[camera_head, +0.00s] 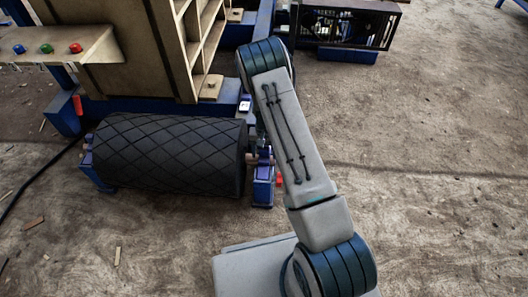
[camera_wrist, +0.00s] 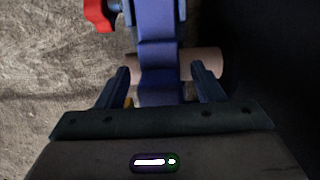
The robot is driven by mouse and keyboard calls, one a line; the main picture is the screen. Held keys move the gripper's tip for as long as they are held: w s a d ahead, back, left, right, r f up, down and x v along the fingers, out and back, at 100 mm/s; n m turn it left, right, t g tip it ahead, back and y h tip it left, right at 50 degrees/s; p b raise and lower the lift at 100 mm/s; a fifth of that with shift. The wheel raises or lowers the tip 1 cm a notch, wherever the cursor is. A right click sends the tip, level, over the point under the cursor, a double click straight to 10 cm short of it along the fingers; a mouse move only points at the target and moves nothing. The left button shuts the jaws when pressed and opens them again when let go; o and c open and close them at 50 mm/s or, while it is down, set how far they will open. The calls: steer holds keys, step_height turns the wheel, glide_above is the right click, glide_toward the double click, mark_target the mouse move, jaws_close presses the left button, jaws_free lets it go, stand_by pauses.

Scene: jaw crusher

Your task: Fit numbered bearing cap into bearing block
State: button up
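A blue bearing block (camera_head: 263,190) stands at the right end of the black roller (camera_head: 170,155), where a short shaft end shows beside it. In the wrist view, a blue bearing part (camera_wrist: 160,60) runs down the middle, crossing a pale pinkish shaft (camera_wrist: 203,63). I cannot tell block from cap there, and no number is readable. My gripper (camera_wrist: 162,82) is open, with one finger on each side of the blue part and a visible gap to each.
A red part (camera_wrist: 100,14) sits left of the blue part in the wrist view. The large tan machine body (camera_head: 125,55) rises behind the roller. A shelf with coloured buttons (camera_head: 60,47) is at the upper left. The dirt floor (camera_head: 430,200) to the right is clear.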

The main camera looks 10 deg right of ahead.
step_height(320, 180, up, 23)
steer(key=s+p, duration=0.2)
steer(key=p, duration=0.3)
steer(key=s+r+n+t, duration=0.1)
steer(key=s+r+n, duration=0.1)
steer(key=s+r, duration=0.7)
steer(key=s+r+n+t, duration=0.1)
steer(key=s+r, duration=0.3)
steer(key=s, duration=0.4)
steer(key=s+r, duration=0.5)
steer(key=s, duration=0.3)
steer(key=shift+a+r+n+t, duration=0.2)
steer(key=shift+n+t, duration=0.2)
steer(key=shift+r, duration=0.1)
